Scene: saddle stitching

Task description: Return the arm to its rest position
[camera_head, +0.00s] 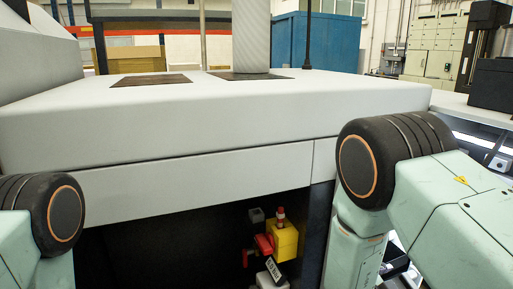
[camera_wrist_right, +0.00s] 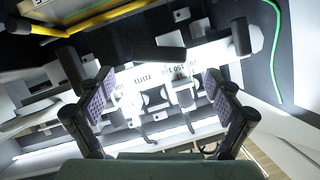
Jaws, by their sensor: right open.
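My right gripper (camera_wrist_right: 159,92) shows in the right wrist view with its two padded fingers spread wide apart. It is open, and I see nothing held between the fingers. Dark and metal machine parts lie beyond the fingers. In the head view, links of my right arm are at the right, beside the white machine body (camera_head: 230,118); the right gripper itself cannot be made out there. A part of my left arm shows at the lower left of the head view. The left gripper is outside the frame.
A yellow box with a red handle (camera_head: 284,241) sits in the dark recess under the machine body. A grey column (camera_head: 251,36) rises from its top. A blue cabinet (camera_head: 318,42) stands behind. A green cable (camera_wrist_right: 276,55) hangs at the right in the wrist view.

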